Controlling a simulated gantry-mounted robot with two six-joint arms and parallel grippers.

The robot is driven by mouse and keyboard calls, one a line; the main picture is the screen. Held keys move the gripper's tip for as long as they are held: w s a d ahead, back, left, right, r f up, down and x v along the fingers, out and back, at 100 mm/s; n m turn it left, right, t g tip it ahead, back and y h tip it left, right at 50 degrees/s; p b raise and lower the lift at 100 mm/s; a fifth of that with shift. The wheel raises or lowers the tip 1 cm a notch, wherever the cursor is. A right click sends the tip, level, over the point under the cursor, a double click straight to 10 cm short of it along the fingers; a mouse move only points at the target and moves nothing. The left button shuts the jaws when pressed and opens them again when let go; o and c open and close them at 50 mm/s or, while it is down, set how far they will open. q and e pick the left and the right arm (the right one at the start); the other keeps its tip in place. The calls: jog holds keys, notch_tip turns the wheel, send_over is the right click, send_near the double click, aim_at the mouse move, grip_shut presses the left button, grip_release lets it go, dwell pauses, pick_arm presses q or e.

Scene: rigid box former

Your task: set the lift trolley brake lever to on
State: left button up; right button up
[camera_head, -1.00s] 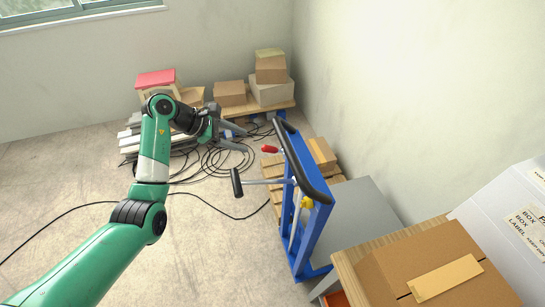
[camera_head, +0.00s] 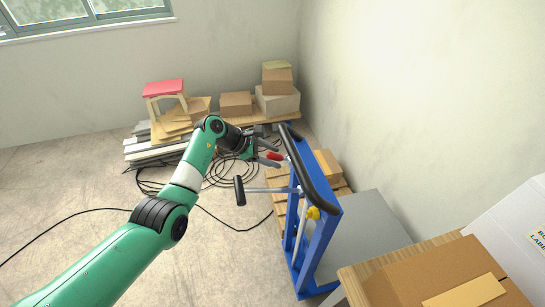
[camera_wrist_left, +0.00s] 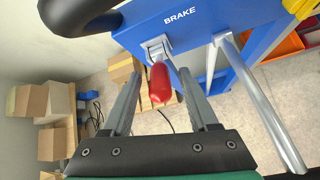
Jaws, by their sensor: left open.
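The lift trolley (camera_head: 306,225) is a blue frame with a black grip bar along its top. Its brake lever (camera_head: 274,156) has a red handle and sticks out from the frame's left side. In the left wrist view the red lever (camera_wrist_left: 160,84) hangs from a metal bracket under the white word BRAKE (camera_wrist_left: 180,15). My left gripper (camera_head: 268,155) is open, with its fingers on either side of the red handle. In the wrist view gaps show between the handle and both fingers. My right gripper is not in view.
A grey rod with a black grip (camera_head: 240,190) sticks out left from the trolley, near my left forearm. A yellow knob (camera_head: 313,213) sits on the frame. Boxes (camera_head: 278,80) stand at the back, and a carton (camera_head: 435,280) is at lower right. Black cables lie on the floor.

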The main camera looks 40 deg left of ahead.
pick_arm(q)
grip_shut()
dwell(1.3)
